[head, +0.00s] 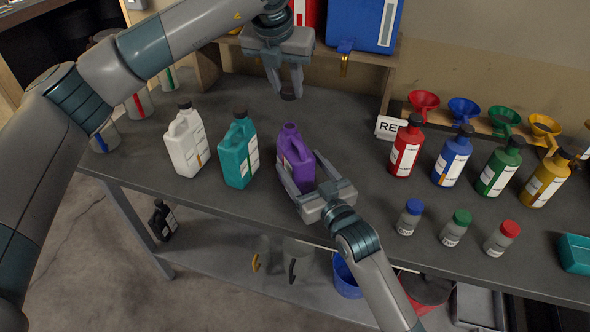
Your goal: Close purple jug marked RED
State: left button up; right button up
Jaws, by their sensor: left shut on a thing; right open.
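The purple jug (292,146) stands upright on the dark workbench, with its neck uncapped. My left gripper (286,93) is above and behind the jug, shut on a small dark cap (288,97), apart from the jug's neck. My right gripper (301,164) is open at the jug's front, one finger on either side of its body. I cannot tell whether the fingers touch it. A white sign reading "RE" (388,127) stands at the right, the rest of its text hidden by a red bottle.
A teal jug (236,158) and a white jug (183,150), both dark-capped, stand left of the purple one. Red (405,155), blue, green and yellow bottles stand at right, with small capped bottles (409,221) in front. A wooden shelf with large containers is behind.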

aim_at(286, 99)
jog(key=shift+x, duration=2)
jog(key=c, duration=1.6)
pick_arm(q)
jog(key=shift+f, duration=2.45)
jog(key=shift+f, duration=0.1)
jog(key=shift+f, duration=0.8)
jog(key=shift+f, duration=0.55)
